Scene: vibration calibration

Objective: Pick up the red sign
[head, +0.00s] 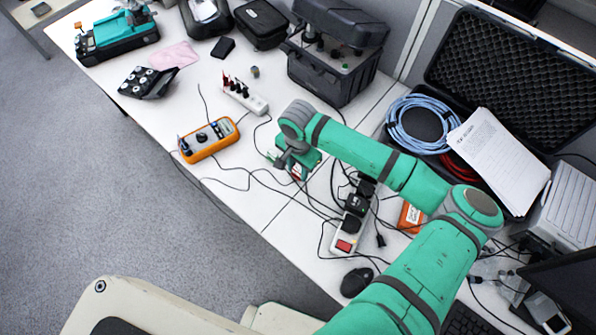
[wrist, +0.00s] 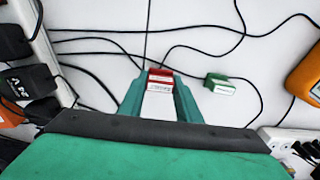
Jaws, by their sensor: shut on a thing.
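The red sign (wrist: 160,80) is a small red piece with a white label, seen in the wrist view between the two green fingers of my gripper (wrist: 160,98). The fingers are shut on it. In the head view my gripper (head: 290,172) is over the white table, and a bit of red from the sign (head: 296,174) shows beside it. Most of the sign is hidden there by my gripper. I cannot tell whether the sign touches the table.
An orange meter (head: 208,139) lies left of my gripper. A white power strip (head: 347,236) with plugs is to the right. Black cables cross the table around the gripper. A small green-and-white piece (wrist: 219,84) lies right of the fingers. A black mouse (head: 357,281) is near the front edge.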

